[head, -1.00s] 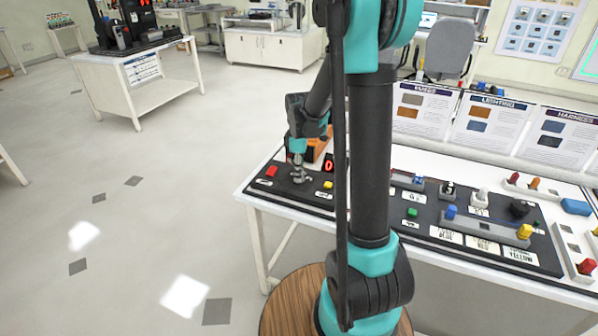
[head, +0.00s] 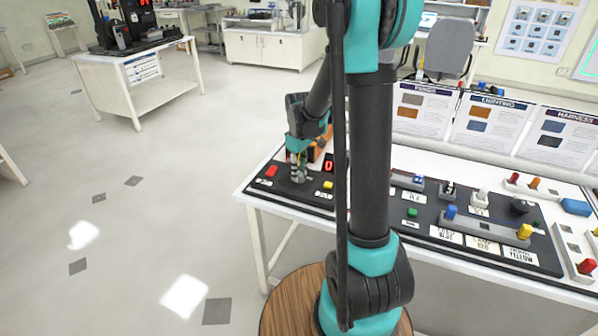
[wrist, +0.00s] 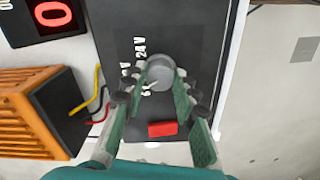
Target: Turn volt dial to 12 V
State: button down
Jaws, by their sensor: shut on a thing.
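The volt dial (wrist: 159,71) is a round grey knob on a dark panel (wrist: 205,28), with "24 V" and other white marks beside it, partly covered. In the wrist view my gripper (wrist: 158,88) has its two green fingers on either side of the dial, shut on it. In the head view my gripper (head: 299,176) reaches down to the panel at the left end of the bench, and the dial is hidden there. I cannot read which mark the dial points to.
A red button (wrist: 162,129) sits close to the fingers. A red digital display (wrist: 48,14) reads 0. An orange box (wrist: 30,115) with yellow and red wires stands beside the panel. Other switches and knobs lie along the bench to the right.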

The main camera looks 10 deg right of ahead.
jog(key=m, duration=0.5)
jog(key=shift+m, duration=0.3)
dwell(0.5)
jog(key=c, duration=1.2)
grip_release()
jog(key=shift+r, duration=0.1)
notch_tip(320, 180, up, 12)
jog(key=shift+f, duration=0.1)
jog(key=s+d+f+m+t, duration=0.1)
jog(key=s+f, duration=0.2)
jog(key=s, duration=0.4)
jog(key=s+d+f+t, duration=0.1)
jog(key=s+f, duration=0.3)
jog(key=s, duration=0.3)
jog(key=s+d+f+m+t, duration=0.1)
jog(key=s+d+f+t, duration=0.1)
jog(key=s+f, duration=0.2)
jog(key=shift+s+f+m, duration=0.15)
jog(key=shift+s+m, duration=0.15)
jog(key=shift+s, duration=1.35)
